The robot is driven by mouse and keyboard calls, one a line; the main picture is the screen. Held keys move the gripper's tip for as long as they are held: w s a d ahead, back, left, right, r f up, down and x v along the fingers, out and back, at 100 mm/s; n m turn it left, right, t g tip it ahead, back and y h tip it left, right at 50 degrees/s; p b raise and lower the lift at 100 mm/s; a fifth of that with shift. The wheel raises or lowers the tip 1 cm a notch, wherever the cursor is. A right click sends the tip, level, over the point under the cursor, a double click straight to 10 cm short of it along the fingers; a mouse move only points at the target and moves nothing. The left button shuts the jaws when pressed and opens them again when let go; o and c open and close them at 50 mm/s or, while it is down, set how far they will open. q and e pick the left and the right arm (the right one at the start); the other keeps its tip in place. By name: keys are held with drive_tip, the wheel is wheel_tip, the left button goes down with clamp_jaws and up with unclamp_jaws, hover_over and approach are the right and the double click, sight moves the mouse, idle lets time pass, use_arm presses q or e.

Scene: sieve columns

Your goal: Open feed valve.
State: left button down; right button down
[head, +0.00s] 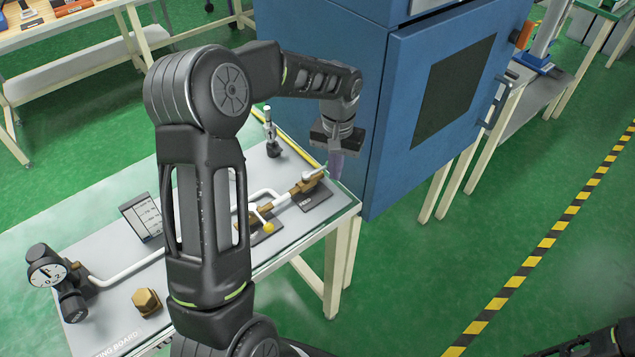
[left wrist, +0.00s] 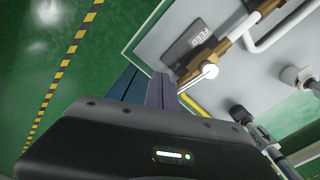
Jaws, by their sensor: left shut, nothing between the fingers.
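The feed valve (head: 303,186) is a brass fitting in the white pipe, near the right end of the board on the bench. Its dark plate (left wrist: 189,43) reads FEED in the left wrist view. A pale lever with a rounded silver hub (left wrist: 209,71) sits on the brass body. My left gripper (head: 334,166) points down at the bench's right end, just right of the valve. Its fingers (left wrist: 146,88) are shut and empty, close beside the lever's end; I cannot tell whether they touch it. My right gripper is not in view.
A blue cabinet (head: 395,110) stands close behind and right of my left gripper. The board also holds a yellow-knobbed valve (head: 267,227), a pressure gauge (head: 46,272), a brass hex fitting (head: 147,301) and a small upright fitting (head: 271,135).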

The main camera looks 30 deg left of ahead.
use_arm(q)
drive_tip(key=shift+w+a, duration=0.3)
drive_tip(key=shift+a, duration=0.05)
drive_tip(key=shift+s+d, duration=0.3)
drive_tip(key=shift+s, duration=0.05)
idle(0.3)
wheel_tip(320, 180, up, 8)
drive_tip(key=p, duration=0.5)
idle(0.5)
